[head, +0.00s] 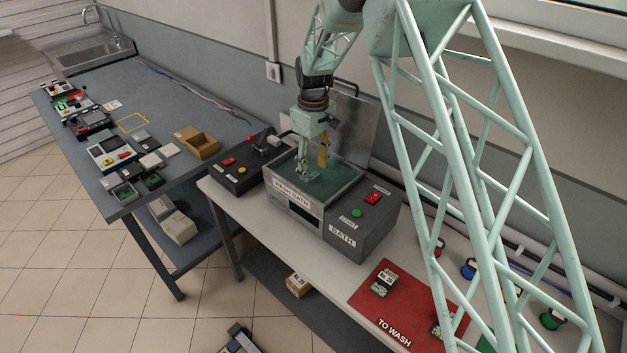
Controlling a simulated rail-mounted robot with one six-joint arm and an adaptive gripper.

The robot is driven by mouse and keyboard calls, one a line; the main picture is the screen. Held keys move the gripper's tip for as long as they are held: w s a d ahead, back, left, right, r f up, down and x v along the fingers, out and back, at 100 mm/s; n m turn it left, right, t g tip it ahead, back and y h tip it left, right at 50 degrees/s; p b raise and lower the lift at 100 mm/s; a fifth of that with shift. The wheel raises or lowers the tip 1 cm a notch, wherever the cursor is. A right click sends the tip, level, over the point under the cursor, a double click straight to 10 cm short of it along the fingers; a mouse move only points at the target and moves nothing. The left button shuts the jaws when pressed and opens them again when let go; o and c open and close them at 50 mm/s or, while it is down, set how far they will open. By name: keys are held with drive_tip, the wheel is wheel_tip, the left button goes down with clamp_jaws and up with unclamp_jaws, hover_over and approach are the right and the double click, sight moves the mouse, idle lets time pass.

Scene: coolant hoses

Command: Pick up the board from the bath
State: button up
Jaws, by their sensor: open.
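The bath (343,241) is a grey box labelled "WASH BATH" and "BATH", with an open top and green inside. My gripper (309,173) points down into the bath's opening, its fingers apart and low near the green inside. A yellow-brown upright strip (323,151) shows just right of the gripper; I cannot tell whether it is part of the gripper or something else. I cannot make out a board in the bath; the gripper and bath walls hide part of the inside.
The bath's raised lid (347,130) stands behind the gripper. A dark control box (240,173) sits to the left. A red "TO WASH" mat (372,302) with boards (383,283) lies to the right. A blue-grey bench (205,110) with trays stands at the left.

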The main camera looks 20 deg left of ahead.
sight(313, 175)
drive_tip(key=shift+s+f, duration=0.1)
drive_tip(key=shift+f, duration=1.8)
drive_tip(key=c, duration=0.9)
drive_tip(key=shift+r, duration=0.15)
drive_tip(key=shift+r, duration=4.85)
